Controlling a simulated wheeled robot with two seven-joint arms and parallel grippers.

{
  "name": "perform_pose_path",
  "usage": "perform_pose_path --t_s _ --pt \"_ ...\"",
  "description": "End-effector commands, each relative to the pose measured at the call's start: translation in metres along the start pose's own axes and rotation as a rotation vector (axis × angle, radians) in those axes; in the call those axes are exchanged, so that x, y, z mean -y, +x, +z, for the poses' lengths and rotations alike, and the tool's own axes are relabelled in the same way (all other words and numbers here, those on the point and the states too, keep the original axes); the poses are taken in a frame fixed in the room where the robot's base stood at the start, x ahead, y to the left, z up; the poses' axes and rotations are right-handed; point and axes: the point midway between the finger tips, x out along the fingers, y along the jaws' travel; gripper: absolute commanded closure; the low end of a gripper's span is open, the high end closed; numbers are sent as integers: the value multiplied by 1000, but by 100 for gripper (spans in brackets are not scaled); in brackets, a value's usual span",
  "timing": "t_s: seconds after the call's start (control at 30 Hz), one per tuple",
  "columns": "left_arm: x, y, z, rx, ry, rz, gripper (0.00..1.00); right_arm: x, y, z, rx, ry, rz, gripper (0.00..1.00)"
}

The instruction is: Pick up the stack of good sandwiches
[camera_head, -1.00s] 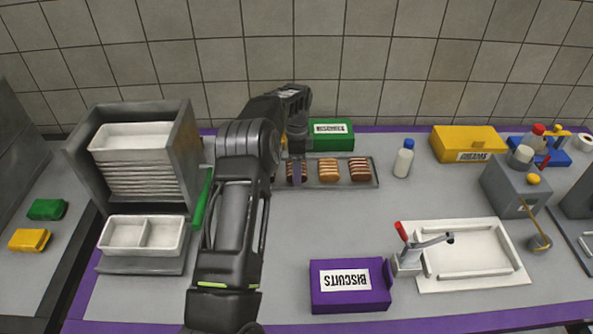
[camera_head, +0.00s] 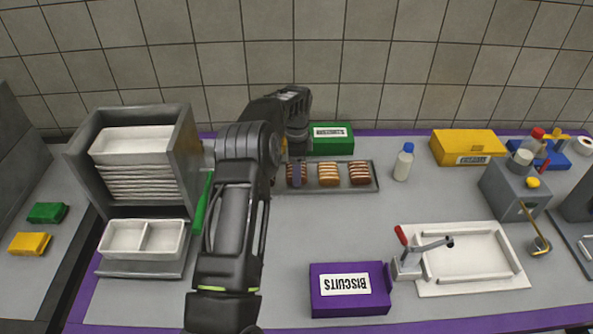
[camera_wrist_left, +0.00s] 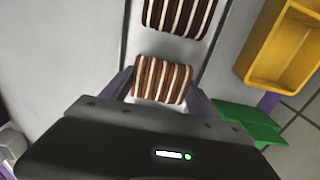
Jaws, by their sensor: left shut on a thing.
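A metal tray (camera_head: 372,187) at the back of the counter holds several sandwich stacks in a row. My left gripper (camera_wrist_left: 160,88) points down at the tray, its purple fingers on either side of a dark brown stack with cream stripes (camera_wrist_left: 162,80). It is shut on this stack, which also shows in the head view (camera_head: 290,174), partly behind a finger. Another dark striped stack (camera_wrist_left: 180,12) lies beyond it in the wrist view. A lighter brown stack (camera_head: 329,174) and a dark one (camera_head: 360,173) stand to the right. My right gripper is out of view.
A green box (camera_head: 331,140) stands close behind the tray, and a yellow open box (camera_wrist_left: 285,45) is beside it. A white bottle (camera_head: 403,162) stands right of the tray. A purple biscuits box (camera_head: 349,304) is in front. The counter's middle is clear.

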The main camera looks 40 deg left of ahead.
Motion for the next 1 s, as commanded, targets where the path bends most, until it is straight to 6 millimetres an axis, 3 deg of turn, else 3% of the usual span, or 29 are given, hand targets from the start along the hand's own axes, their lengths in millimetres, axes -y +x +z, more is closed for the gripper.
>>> perform_pose_path --t_s 0.13,0.5,1.0 --pt "1 -27 0 -1 0 -3 73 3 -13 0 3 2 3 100" --pt "1 -87 0 -1 0 -3 73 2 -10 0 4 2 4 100" --pt "0 -93 0 0 0 -1 73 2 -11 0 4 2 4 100"
